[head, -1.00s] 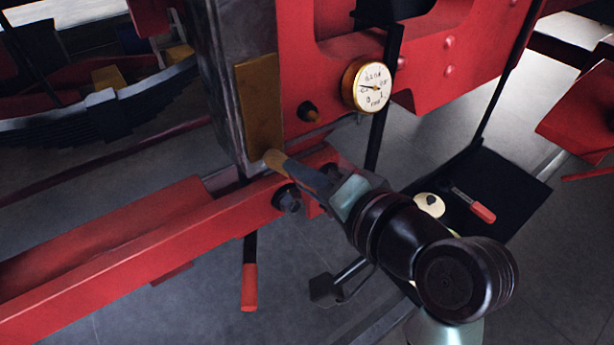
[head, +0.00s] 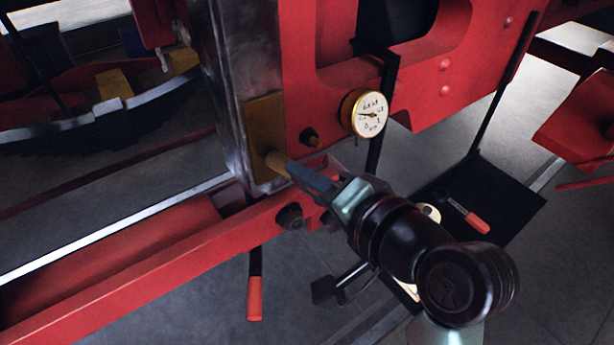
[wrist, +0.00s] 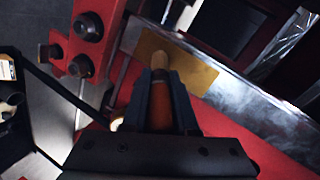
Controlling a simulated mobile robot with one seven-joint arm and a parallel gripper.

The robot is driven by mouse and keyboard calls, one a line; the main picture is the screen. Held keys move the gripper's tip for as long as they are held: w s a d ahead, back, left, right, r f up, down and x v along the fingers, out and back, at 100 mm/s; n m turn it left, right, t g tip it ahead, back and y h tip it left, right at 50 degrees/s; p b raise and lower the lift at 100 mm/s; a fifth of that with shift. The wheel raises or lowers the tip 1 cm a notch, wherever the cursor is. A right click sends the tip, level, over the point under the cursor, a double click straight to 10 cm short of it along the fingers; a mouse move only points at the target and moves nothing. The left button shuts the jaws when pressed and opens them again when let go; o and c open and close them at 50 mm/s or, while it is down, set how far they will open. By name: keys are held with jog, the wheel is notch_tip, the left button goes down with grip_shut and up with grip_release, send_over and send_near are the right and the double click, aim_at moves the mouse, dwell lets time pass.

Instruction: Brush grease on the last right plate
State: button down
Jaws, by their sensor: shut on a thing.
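The brass-coloured plate (head: 265,125) sits on the side of an upright steel block, and shows in the wrist view (wrist: 200,68). My gripper (head: 298,173) is shut on the brush, at the plate's lower right in the head view. The brush's tan tip (head: 276,161) overlaps the lower part of the plate and appears to touch it; exact contact is hard to tell. In the wrist view the brush's orange-brown handle (wrist: 161,108) lies between the two dark fingers, with its tip pointing at the plate. Part of the brush is hidden by the fingers.
A round white dial gauge (head: 368,114) stands out right of the plate, near a dark bolt (head: 309,137). A red beam (head: 170,262) runs below. A black tray (head: 500,205) with a red-handled tool (head: 476,222) lies at the right.

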jog(key=shift+r+p, duration=3.2)
jog(key=shift+r, duration=0.2)
jog(key=shift+w+a+r, duration=0.15)
jog(key=shift+r, duration=1.7)
notch_tip(320, 180, down, 16)
jog(key=b, duration=0.9)
jog(key=shift+r, duration=0.2)
jog(key=s+d+p, duration=0.1)
jog(key=s+d, duration=0.2)
jog(key=s, duration=0.2)
jog(key=shift+d, duration=0.35)
jog(key=shift+s+d+p, duration=0.1)
jog(key=shift+p, duration=0.2)
jog(key=shift+s+d, duration=0.8)
jog(key=shift+s, duration=0.35)
